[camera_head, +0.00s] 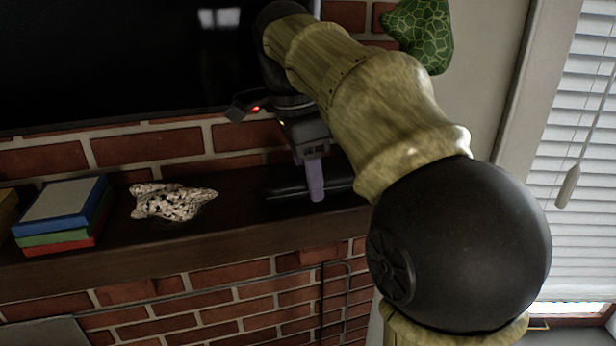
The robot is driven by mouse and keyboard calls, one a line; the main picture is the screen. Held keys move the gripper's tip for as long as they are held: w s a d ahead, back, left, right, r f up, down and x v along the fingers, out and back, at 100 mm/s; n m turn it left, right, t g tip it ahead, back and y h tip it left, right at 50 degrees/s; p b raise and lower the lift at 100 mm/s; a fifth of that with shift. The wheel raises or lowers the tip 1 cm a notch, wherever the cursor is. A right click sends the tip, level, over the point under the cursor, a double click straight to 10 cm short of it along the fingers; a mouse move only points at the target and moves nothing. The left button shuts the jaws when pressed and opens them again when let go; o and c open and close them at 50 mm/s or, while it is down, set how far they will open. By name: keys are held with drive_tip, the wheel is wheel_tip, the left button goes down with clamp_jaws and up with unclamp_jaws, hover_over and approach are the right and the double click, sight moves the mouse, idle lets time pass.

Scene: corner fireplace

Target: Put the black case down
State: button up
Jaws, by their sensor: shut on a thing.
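The black case (285,190) is a dark, flat, long shape at the right part of the dark wooden mantel shelf (120,254). My gripper (313,182) points down over it from above, with a purple-grey finger in front of the case. The gripper is shut on the case. The case appears at the level of the shelf top, but dark on dark, I cannot tell whether it touches the shelf. Part of the case is hidden behind the finger, and its right end is close to my arm.
A whitish, rough coral-like piece (172,201) sits on the shelf left of the case. Stacked books (62,213) lie further left. A black screen (110,60) and brick wall (150,159) stand behind. A green patterned object (424,36) is at upper right. Bare shelf lies between coral and case.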

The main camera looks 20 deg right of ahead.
sight(297, 172)
drive_tip(key=shift+s+f, duration=0.1)
drive_tip(key=shift+f, duration=0.35)
drive_tip(key=o, duration=1)
drive_tip(key=shift+f, duration=0.1)
drive_tip(key=r+p, duration=0.1)
drive_tip(key=r, duration=0.2)
drive_tip(key=a+r+p, duration=0.1)
drive_tip(key=r, duration=0.3)
drive_tip(key=r+p, duration=0.1)
drive_tip(key=r, duration=0.2)
drive_tip(key=shift+a+r+p, duration=0.25)
drive_tip(key=shift+r+p, duration=0.1)
drive_tip(key=shift+p, duration=0.05)
drive_tip(key=shift+a+r+p, duration=0.15)
drive_tip(key=shift+r+p, duration=0.6)
drive_tip(key=shift+p, duration=0.05)
